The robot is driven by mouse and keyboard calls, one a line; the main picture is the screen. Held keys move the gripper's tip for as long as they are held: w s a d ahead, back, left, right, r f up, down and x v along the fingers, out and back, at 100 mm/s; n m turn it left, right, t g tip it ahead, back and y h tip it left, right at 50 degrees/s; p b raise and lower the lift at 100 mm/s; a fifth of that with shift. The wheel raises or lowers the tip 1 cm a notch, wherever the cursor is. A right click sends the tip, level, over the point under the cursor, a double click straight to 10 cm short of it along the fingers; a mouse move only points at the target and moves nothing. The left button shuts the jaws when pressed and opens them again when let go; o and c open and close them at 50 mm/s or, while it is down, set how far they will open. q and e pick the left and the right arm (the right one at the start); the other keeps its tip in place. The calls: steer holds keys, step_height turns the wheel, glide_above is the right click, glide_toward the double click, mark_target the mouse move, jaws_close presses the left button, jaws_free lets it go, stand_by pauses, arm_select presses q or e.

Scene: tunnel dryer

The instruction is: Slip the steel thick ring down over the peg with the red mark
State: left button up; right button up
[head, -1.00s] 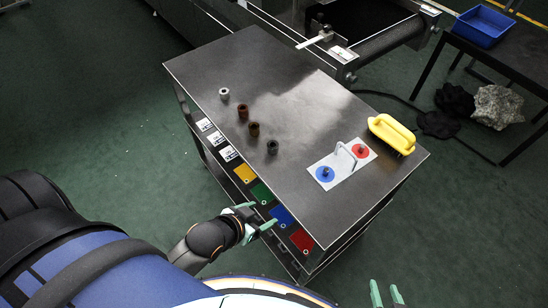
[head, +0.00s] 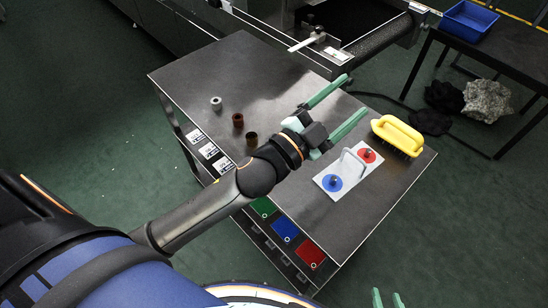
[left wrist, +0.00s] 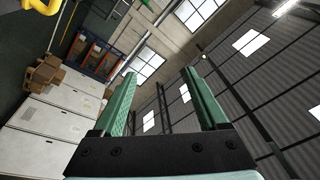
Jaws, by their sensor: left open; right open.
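A light grey, steel-looking thick ring (head: 216,103) stands on the dark table at the far left of a row of rings. A white plate carries a short peg on a red round mark (head: 367,155) and another peg on a blue round mark (head: 333,183). No ring is seen on either peg. My left gripper (head: 356,94) is open and empty above the table, beyond the plate and right of the ring. The left wrist view shows its open fingers (left wrist: 160,100) with nothing between them. My right gripper (head: 388,300) is open at the bottom edge.
A reddish-brown ring (head: 238,120) and a brown ring (head: 252,139) stand near the steel one. My left arm covers the table to their right. A yellow-handled brush (head: 398,133) lies right of the plate.

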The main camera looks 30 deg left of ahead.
arm_select(q)
steer(key=s+d+r+m+g+h, duration=0.2)
steer(key=d+r+m+g+h, duration=0.1)
steer(key=d+m+g+h, duration=0.4)
steer(key=s+d+r+m+g+h, duration=0.25)
steer(key=m+h, duration=0.25)
steer(key=m, duration=0.4)
steer(key=s+d+f+m+g+y, duration=0.35)
steer(key=s+f+m+g, duration=0.2)
steer(key=m+g, duration=0.45)
steer(key=w+a+f+m+y, duration=0.25)
steer(key=a+f+y, duration=0.2)
steer(key=f, duration=0.25)
steer(key=w+a+f+y+b, duration=0.1)
steer(key=w+a+f+y, duration=0.15)
steer(key=a+y, duration=0.6)
steer(key=w+a+f+y, duration=0.1)
steer(key=w+a+y, duration=0.2)
steer(key=a, duration=1)
steer(key=shift+t, duration=0.25)
steer(key=f, duration=0.6)
steer(key=shift+a+f, duration=0.2)
steer(key=shift+f, duration=0.05)
steer(key=shift+m, duration=0.25)
steer(key=shift+w+a+f, duration=0.15)
steer(key=shift+f, duration=1.4)
steer(key=shift+w+a+f, duration=0.1)
steer(key=shift+w+f, duration=0.05)
steer(key=shift+f, duration=1.4)
